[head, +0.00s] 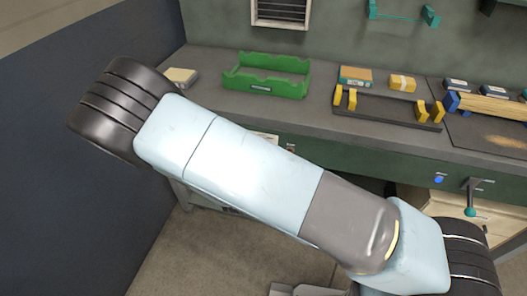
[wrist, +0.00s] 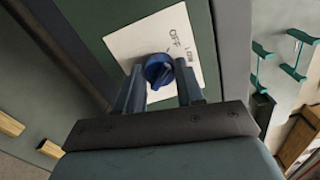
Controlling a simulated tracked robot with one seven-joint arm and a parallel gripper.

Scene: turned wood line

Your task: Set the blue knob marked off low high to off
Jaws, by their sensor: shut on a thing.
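My gripper (wrist: 159,78) is shut on the knob, one finger on each side. I cannot tell clearly which mark the knob points to. In the head view my arm hides the gripper and this knob.
In the head view, a green tray (head: 265,88), a dark rack with yellow posts (head: 385,113) and small boxes stand on the grey bench (head: 205,70). A lever with a teal ball (head: 470,212) and a small blue round part (head: 438,180) are at the right.

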